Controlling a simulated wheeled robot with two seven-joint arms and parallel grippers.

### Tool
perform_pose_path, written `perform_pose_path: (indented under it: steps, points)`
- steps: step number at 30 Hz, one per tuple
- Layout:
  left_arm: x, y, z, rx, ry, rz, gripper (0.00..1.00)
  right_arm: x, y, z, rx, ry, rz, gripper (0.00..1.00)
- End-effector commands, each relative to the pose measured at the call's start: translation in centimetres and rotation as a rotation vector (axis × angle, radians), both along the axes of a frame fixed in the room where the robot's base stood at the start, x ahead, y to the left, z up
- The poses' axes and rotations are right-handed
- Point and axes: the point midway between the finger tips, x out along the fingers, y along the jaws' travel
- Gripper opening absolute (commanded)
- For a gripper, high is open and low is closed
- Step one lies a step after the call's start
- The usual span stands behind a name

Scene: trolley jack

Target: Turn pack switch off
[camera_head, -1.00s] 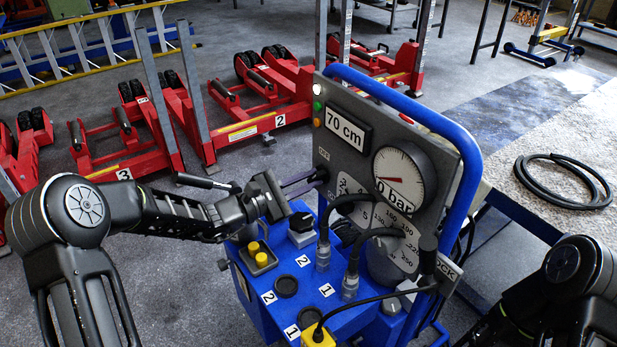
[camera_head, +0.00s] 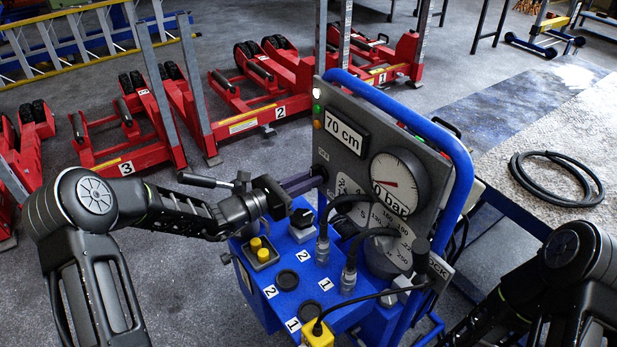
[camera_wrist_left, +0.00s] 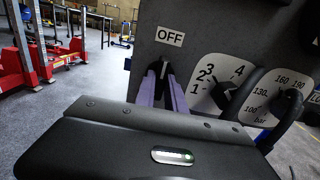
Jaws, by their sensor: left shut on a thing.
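The grey control panel (camera_head: 333,152) stands upright on the blue cart. The OFF label (camera_wrist_left: 170,37) is on it in the left wrist view. My left gripper (camera_head: 316,174) reaches the panel's left side, and its purple fingers are shut on the pack switch just below that label. The fingertips also show in the left wrist view (camera_wrist_left: 158,70). The switch is mostly hidden between them, so its exact angle cannot be told. My right arm is at the lower right in the head view; its gripper is out of view.
Right of the fingers is a numbered dial (camera_wrist_left: 212,80). Hoses and a blue handle rail (camera_head: 410,113) are to the right. Red jacks stand behind on the floor.

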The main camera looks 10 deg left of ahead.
Motion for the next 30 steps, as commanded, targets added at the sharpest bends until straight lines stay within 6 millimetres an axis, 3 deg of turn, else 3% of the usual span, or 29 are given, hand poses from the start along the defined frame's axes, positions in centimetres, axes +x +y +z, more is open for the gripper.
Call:
perform_pose_path:
  steps: [10,11,19,30]
  points:
    - [-0.04,0.01,-0.14,-0.004,0.007,0.001,0.00,0.00,0.00,0.01,0.000,0.000,0.000,0.25]
    - [-0.04,0.02,-0.15,-0.004,0.007,0.001,0.15,0.00,0.00,0.01,0.000,0.000,0.000,0.25]
    - [-0.01,0.01,-0.07,-0.004,0.005,0.001,0.36,0.00,0.00,0.01,0.000,0.000,0.000,0.25]
    - [-0.46,0.54,-0.05,-0.002,0.004,0.001,0.36,0.00,0.00,-0.02,0.000,0.000,0.000,0.25]
